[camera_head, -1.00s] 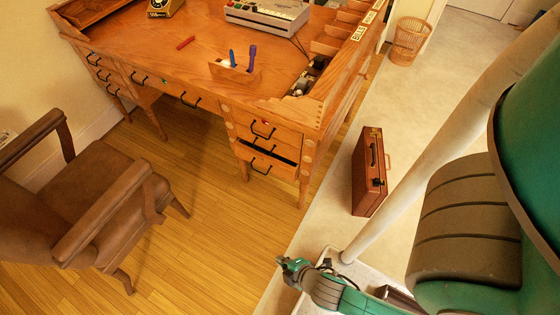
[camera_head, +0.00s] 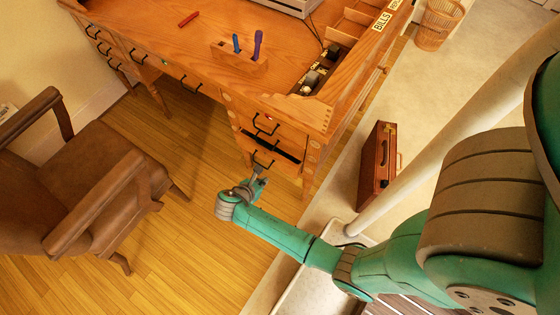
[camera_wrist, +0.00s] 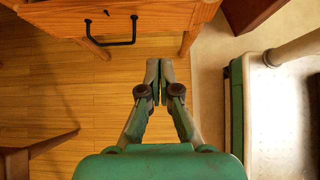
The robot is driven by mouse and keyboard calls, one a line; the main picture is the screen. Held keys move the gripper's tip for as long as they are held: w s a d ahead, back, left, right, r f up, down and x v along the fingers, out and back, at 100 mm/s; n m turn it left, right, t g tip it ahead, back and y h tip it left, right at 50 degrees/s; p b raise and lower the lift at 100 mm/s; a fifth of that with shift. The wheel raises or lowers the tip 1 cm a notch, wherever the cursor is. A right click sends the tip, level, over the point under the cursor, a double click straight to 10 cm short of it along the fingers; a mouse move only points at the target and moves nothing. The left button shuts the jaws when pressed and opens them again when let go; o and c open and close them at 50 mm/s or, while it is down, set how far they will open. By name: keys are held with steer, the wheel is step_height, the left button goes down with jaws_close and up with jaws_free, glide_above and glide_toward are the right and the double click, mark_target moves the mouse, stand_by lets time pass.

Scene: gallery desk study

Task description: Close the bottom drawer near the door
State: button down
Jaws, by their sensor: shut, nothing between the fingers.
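The wooden desk's right pedestal holds a stack of drawers. The bottom drawer (camera_head: 259,157) stands partly out, with a dark gap along its top edge and a black bar handle on its front. In the wrist view a wooden drawer front (camera_wrist: 60,22) with a black handle shows at top left. My gripper (camera_head: 260,176) is in front of and just below the bottom drawer's handle in the head view. In the wrist view my gripper (camera_wrist: 160,64) is shut and empty, with bare floor beneath it, right of and below the handle. Contact with the drawer cannot be told.
A brown armchair (camera_head: 105,195) stands left of my gripper. Wooden floor is clear between chair and pedestal. A pale post rises beside the briefcase.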

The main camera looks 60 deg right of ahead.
mark_target(285, 159)
steer(key=shift+d+r+x, duration=0.35)
steer(key=shift+x, duration=1.8)
steer(key=shift+d+r+x, duration=0.3)
steer(key=shift+r+x, duration=0.05)
steer(key=shift+x, duration=1.85)
steer(key=shift+d+r+x, duration=0.35)
steer(key=shift+r+x, duration=0.05)
steer(key=shift+x, duration=1.75)
steer(key=shift+w+d, duration=0.1)
steer(key=shift+d, duration=2.1)
steer(key=shift+d+r, duration=0.1)
